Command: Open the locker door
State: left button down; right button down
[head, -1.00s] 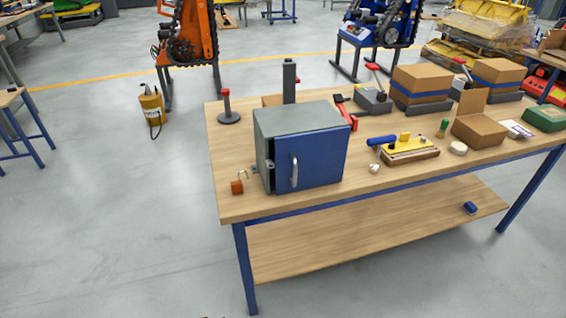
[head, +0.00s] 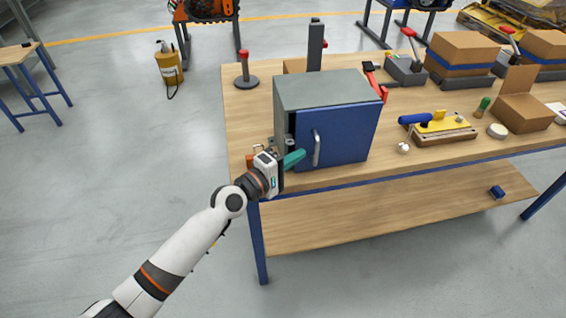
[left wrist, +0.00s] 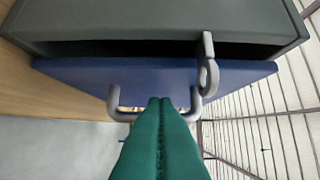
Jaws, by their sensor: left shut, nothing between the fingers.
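The locker (head: 318,88) is a grey box near the table's left front corner. Its blue door (head: 347,134) carries a grey bar handle (head: 316,150) near its left edge. My left gripper (head: 303,155) is shut and empty, its teal fingertips at the handle. In the left wrist view the shut fingers (left wrist: 161,104) cover the middle of the handle (left wrist: 114,100); I cannot tell whether they touch it. There, a dark gap shows between the blue door (left wrist: 75,73) and the grey body, and a grey hasp loop (left wrist: 208,72) stands at the door's edge. My right gripper is out of view.
An orange padlock (head: 249,160) lies on the wooden table (head: 245,110) left of the locker, partly hidden by my gripper. A red-topped post (head: 245,72) stands behind it. A yellow-topped block (head: 443,128) lies to the right.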

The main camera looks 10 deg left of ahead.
pick_arm(q)
jog(key=shift+x, duration=1.75)
